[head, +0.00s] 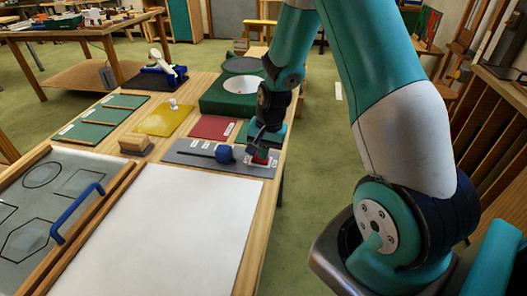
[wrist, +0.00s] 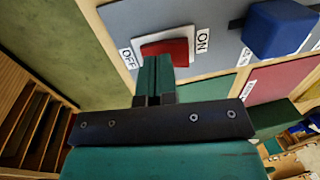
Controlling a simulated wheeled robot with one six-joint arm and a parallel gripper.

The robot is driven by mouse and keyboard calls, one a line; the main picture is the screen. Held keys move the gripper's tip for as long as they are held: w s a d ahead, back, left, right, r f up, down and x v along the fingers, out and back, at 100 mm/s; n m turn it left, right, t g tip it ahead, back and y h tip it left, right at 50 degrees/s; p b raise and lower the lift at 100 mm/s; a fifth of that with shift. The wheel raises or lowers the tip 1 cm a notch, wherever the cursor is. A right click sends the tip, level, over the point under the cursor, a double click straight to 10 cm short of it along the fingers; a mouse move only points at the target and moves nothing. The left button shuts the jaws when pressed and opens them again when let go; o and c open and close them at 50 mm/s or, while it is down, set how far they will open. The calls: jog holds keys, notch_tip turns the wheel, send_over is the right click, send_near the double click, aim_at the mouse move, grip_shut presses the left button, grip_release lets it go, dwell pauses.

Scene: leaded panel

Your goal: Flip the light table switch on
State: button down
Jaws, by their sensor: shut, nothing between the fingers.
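The red rocker switch (head: 260,159) sits at the right end of a grey panel (head: 190,156) on the workbench. In the wrist view the switch (wrist: 168,50) has a white frame, with an OFF label (wrist: 128,58) on its left and an ON label (wrist: 203,41) on its right. My gripper (head: 258,148) is shut and empty, with its fingers over the switch. In the wrist view the fingertips (wrist: 153,72) overlap the switch's lower edge, nearer the OFF side. I cannot tell whether they touch it or which way the rocker is tilted.
A blue knob (head: 224,154) stands close left of the switch. A large white surface (head: 155,225) lies in front, beside a wood-framed pane with a blue handle (head: 78,213). Behind are a red mat (head: 213,127), a yellow sheet (head: 163,121) and a green box (head: 226,103).

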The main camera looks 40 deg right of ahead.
aim_at(268, 160)
notch_tip(268, 160, up, 13)
jog(key=s+d, duration=0.1)
jog(key=s, duration=0.1)
jog(key=shift+d, duration=0.3)
jog(key=shift+w+a+r+t+b, duration=0.1)
jog(key=shift+w+a+t+b, duration=0.2)
jog(key=shift+b, duration=0.35)
jog(key=shift+w+a+r+b, duration=0.1)
jog(key=shift+w+b, duration=0.25)
jog(key=shift+b, duration=0.25)
jog(key=f, duration=0.4)
jog(key=w+a+f+p, duration=0.1)
jog(key=f, duration=0.4)
jog(key=w+f, duration=0.1)
jog(key=f, duration=0.3)
jog(key=shift+a+f+p, duration=0.3)
jog(key=shift+f+p, duration=0.1)
